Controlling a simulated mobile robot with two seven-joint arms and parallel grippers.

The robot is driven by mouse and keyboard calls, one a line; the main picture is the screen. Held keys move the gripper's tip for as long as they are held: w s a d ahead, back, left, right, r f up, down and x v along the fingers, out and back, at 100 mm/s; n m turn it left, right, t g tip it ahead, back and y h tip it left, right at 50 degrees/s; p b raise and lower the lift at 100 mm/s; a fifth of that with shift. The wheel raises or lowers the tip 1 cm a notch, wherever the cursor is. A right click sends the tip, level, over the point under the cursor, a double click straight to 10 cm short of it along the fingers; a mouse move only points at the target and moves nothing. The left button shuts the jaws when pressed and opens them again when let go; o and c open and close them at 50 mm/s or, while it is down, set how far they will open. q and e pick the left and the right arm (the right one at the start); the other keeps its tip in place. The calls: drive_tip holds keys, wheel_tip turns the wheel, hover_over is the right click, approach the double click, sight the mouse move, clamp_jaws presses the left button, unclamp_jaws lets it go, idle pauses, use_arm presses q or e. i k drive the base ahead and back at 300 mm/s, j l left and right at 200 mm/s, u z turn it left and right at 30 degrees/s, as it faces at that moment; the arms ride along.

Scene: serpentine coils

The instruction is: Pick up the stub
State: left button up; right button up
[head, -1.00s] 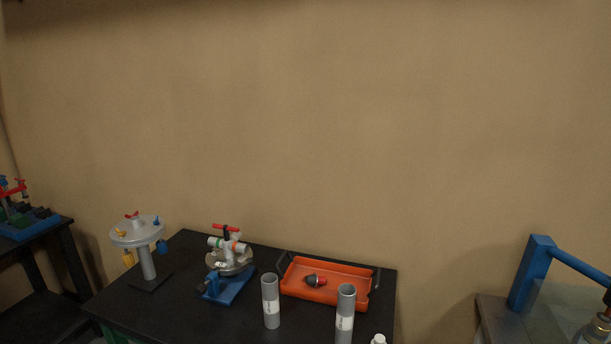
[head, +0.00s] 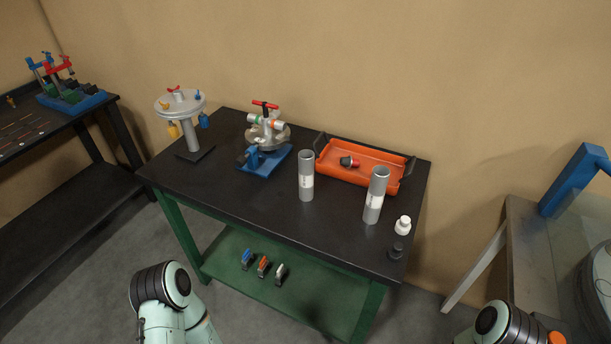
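No part in the head view is clearly marked as the stub. Candidates are a short red and dark piece (head: 349,162) lying in the orange tray (head: 395,186), and two upright grey tubes with white labels on the black-topped table. The left tube (head: 306,176) stands near the table's middle. The right tube (head: 375,196) stands in front of the tray's right part. The label text is too small to read. Parts of my two arms show at the bottom left and bottom right, apart from the table's things. Neither gripper is in view.
A blue-based fixture with a red handle (head: 264,162) and a round grey stand with hanging tags (head: 190,128) occupy the table's left. Several clips lie on the green shelf (head: 225,262).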

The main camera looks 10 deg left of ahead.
sight(306, 157)
drive_tip(key=i+j, duration=0.2)
drive_tip(key=j, duration=0.2)
drive_tip(key=i+j, duration=0.2)
drive_tip(key=j, duration=0.2)
drive_tip(key=i+j+z, duration=0.15)
drive_tip(key=j+z, duration=0.25)
drive_tip(key=i+j+z, duration=0.1)
drive_tip(key=j+z, duration=0.25)
